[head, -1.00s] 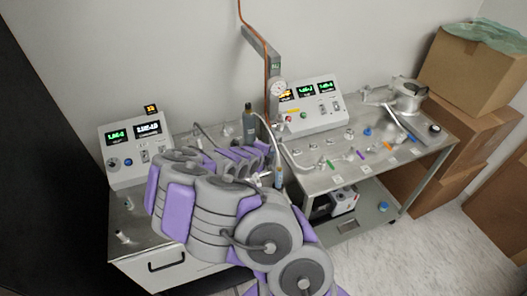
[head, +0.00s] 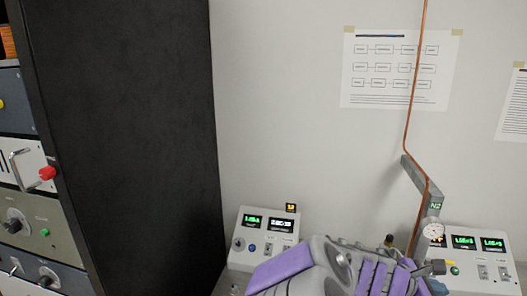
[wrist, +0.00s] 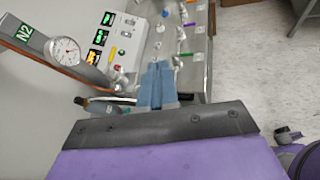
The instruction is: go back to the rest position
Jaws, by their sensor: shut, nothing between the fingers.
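My gripper (wrist: 157,88) shows in the wrist view, its blue-grey fingers together and nothing between them. It is over the near side of the steel bench (wrist: 197,55), close to the N2 bracket (wrist: 22,36) and its round gauge (wrist: 64,51). In the head view my grey and purple arm is folded low at the bottom edge, in front of the two control boxes. The gripper's fingers cannot be made out there.
A left control box (head: 262,238) and a right control box (head: 480,258) stand against the wall. The N2 bracket (head: 425,188) and an orange line (head: 416,90) rise between them. A dark cabinet (head: 125,140) and a rack with knobs (head: 30,222) are at left. Open floor (wrist: 262,65) lies beyond the bench.

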